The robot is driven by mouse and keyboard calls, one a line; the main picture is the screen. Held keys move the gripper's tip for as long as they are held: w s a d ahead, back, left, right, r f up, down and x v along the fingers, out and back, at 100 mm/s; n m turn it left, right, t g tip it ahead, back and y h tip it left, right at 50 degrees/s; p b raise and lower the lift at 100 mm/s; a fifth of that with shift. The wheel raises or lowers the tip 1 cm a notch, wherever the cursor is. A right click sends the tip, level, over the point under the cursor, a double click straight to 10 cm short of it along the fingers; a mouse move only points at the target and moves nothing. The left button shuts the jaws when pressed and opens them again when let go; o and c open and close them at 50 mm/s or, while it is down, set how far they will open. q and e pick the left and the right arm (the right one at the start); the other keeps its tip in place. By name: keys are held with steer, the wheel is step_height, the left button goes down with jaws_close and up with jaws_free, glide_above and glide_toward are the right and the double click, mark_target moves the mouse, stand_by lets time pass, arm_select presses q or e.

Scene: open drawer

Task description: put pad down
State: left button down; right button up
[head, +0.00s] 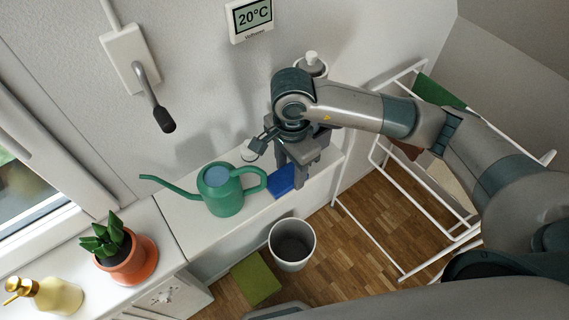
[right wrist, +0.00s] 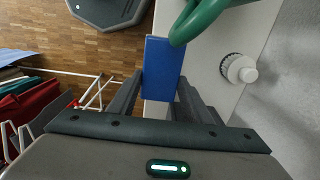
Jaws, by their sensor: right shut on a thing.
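The blue pad (head: 281,181) is held by my right gripper (head: 297,183) over the white ledge (head: 183,207), just right of the green watering can's handle. In the right wrist view the pad (right wrist: 161,66) stands between the two fingers of my right gripper (right wrist: 160,98), with its far end extending beyond them. The can's green handle (right wrist: 190,22) is close beside it or overlaps it in this view. I cannot tell whether the pad touches the ledge. My left gripper is not in view.
The green watering can (head: 222,190) stands on the ledge left of the pad. A small white knob-topped item (right wrist: 238,68) is near the wall. A bin (head: 292,244) and a green box (head: 255,279) are on the floor below. A white drying rack (head: 377,157) stands right.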

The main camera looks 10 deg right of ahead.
steer(key=shift+w+a+r+p, duration=0.1)
steer(key=shift+w+a+p, duration=0.2)
steer(key=shift+w, duration=0.25)
steer(key=shift+w+a+r+p, duration=0.1)
steer(key=shift+w+a+p, duration=0.15)
steer(key=shift+w, duration=0.3)
steer(key=shift+s+d+f+p, duration=0.1)
steer(key=shift+f+p, duration=0.25)
steer(key=shift+f, duration=0.55)
steer(key=shift+f, duration=0.15)
steer(key=o, duration=0.9)
steer(key=shift+r, duration=0.25)
